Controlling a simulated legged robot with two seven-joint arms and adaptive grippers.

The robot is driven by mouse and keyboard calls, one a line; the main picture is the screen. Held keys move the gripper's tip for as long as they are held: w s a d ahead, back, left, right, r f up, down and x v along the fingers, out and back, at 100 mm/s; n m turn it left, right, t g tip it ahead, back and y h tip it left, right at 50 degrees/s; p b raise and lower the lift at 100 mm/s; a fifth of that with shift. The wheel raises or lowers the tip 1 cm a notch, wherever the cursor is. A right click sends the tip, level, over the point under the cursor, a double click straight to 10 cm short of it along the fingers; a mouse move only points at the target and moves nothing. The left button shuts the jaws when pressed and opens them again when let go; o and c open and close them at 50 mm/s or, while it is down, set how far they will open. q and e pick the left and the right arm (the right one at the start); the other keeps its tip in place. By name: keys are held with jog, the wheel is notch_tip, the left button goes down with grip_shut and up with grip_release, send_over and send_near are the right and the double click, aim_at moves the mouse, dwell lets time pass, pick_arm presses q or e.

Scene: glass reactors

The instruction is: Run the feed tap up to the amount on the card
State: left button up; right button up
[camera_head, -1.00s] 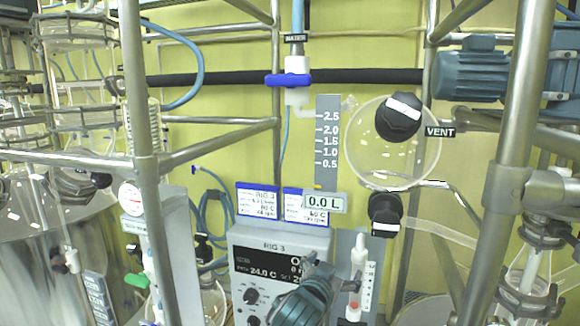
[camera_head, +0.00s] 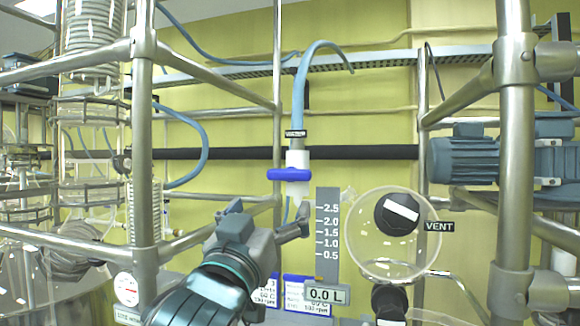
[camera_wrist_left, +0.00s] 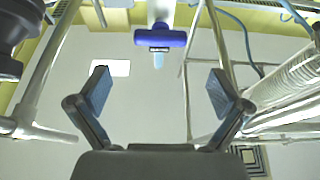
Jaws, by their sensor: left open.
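The feed tap has a blue handle (camera_head: 290,174) set crosswise on a white body, under a blue hose with a small label. The blue handle also shows in the left wrist view (camera_wrist_left: 160,38), above and between the fingers. The grey level scale (camera_head: 328,238) runs from 0.5 to 2.5, and the display below it (camera_head: 326,295) reads 0.0 L. White cards with blue tops (camera_head: 306,294) are partly hidden; their text is too small to read. My left gripper (camera_head: 268,220) is open and empty, below the tap and apart from it. My right gripper is not in view.
A round glass vessel (camera_head: 358,262) with a black VENT knob (camera_head: 397,214) stands right of the scale. Steel frame posts (camera_head: 143,160) rise left and right (camera_head: 514,170). A blue motor (camera_head: 464,160) sits at the right. A black pipe (camera_head: 365,153) crosses behind.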

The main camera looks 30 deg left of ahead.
aim_at(287, 179)
pick_arm(q)
jog(key=p+x, duration=0.4)
jog(key=x, duration=0.7)
jog(key=shift+w+a+r+p, duration=0.1)
jog(key=shift+a+r+p, duration=0.1)
jog(key=shift+p, duration=0.1)
jog(key=c, duration=0.9)
